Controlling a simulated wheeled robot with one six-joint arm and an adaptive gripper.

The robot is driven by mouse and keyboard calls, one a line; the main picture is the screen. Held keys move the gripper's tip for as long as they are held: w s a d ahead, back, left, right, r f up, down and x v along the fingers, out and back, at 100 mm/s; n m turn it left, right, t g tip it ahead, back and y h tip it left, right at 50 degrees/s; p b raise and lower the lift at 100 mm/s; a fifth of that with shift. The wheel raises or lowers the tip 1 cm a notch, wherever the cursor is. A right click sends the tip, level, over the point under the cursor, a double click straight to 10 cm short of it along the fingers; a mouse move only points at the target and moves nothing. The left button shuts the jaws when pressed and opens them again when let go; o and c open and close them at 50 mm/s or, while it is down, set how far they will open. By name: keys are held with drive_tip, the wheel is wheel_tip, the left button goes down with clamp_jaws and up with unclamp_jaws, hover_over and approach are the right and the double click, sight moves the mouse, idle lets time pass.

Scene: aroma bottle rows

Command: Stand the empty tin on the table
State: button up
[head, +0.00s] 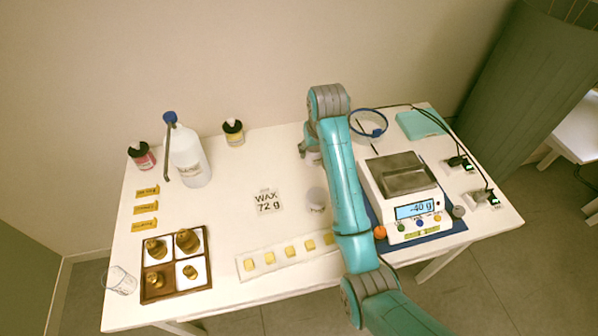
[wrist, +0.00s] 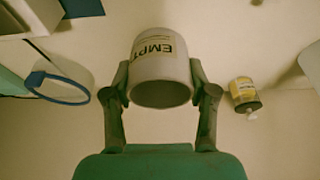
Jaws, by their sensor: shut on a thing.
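The empty tin (wrist: 160,75) is a pale cylinder with dark "EMPT" lettering, seen in the wrist view. My gripper (wrist: 160,82) is shut on it, one finger on each side. Its darker round end faces the camera. In the head view my gripper (head: 309,153) is over the back middle of the white table (head: 225,222), partly hidden by my arm. A pale round tin (head: 316,198) shows left of my arm; I cannot tell whether it is the held one. The gap between the held tin and the table cannot be judged.
The scale (head: 404,205) reads -40 g, its pan bare.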

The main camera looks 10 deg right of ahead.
sight(313, 160)
wheel_tip(313, 160, down, 4)
drive_tip(key=shift+a+f, duration=0.15)
drive_tip(key=shift+f, duration=2.4)
drive_tip(key=shift+f, duration=0.1)
drive_tip(key=o, duration=1)
drive_tip(key=shift+o, duration=0.2)
drive_tip(key=v, duration=1.2)
